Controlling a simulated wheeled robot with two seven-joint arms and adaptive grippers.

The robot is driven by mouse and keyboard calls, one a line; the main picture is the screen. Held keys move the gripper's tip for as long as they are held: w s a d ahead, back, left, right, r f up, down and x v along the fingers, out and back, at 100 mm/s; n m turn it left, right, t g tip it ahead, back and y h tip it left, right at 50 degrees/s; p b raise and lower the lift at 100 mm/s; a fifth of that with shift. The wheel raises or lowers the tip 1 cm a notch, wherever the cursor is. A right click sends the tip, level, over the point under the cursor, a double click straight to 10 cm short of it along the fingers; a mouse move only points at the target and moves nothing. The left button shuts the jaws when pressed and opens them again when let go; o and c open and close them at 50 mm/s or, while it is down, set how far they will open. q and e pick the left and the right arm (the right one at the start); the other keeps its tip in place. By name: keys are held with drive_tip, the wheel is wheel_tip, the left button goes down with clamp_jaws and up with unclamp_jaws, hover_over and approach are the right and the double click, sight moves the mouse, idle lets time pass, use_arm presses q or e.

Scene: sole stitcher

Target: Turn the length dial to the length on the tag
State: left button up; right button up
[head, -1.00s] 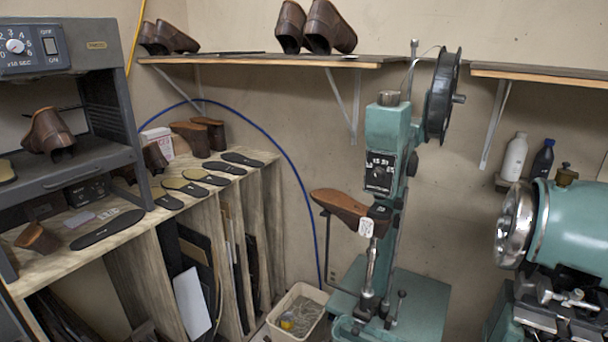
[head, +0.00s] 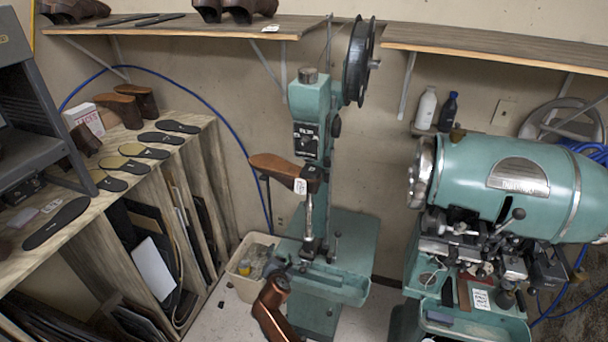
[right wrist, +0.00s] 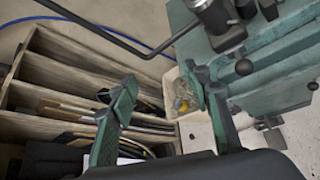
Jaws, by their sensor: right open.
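The green sole stitcher (head: 308,101) stands at the middle of the head view. Its black dial panel (head: 306,140) is on the front of the column; the markings are too small to read. A brown shoe (head: 274,169) sits on the stitcher's post below the panel, with a white tag (head: 300,186) hanging from it; its writing is unreadable. My right gripper (head: 276,266) is low in front of the stitcher's base, below the shoe and apart from the dial. In the right wrist view its two fingers (right wrist: 165,95) are spread with nothing between them.
A bin (head: 240,285) stands on the floor left of the stitcher's base. A large green machine (head: 510,185) stands at the right. A wooden rack (head: 150,225) with soles on top is at the left. Shelves (head: 170,28) run along the wall above.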

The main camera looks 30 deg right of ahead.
wheel_tip(320, 180, up, 22)
drive_tip(key=w+d+n+t+h+p, duration=0.1)
drive_tip(key=w+d+n+h+p, duration=0.1)
drive_tip(key=h+p, duration=0.4)
drive_tip(key=h, duration=0.2)
approach(303, 145)
drive_tip(key=w+d+r, duration=0.1)
drive_tip(key=d, duration=0.1)
drive_tip(key=shift+n+g, duration=0.3)
drive_tip(key=shift+n, duration=0.1)
drive_tip(key=p+x, duration=0.1)
drive_tip(key=x, duration=0.2)
drive_tip(key=p+x, duration=0.1)
drive_tip(key=x, duration=0.3)
drive_tip(key=shift+w+a+f, duration=0.15)
drive_tip(key=shift+w+f, duration=0.1)
drive_tip(key=shift+w, duration=0.1)
use_arm(q)
wheel_tip(303, 145, up, 9)
drive_tip(key=shift+w+d+r, duration=0.15)
drive_tip(key=shift+w, duration=0.05)
use_arm(e)
drive_tip(key=shift+y, duration=0.3)
drive_tip(key=c, duration=1.2)
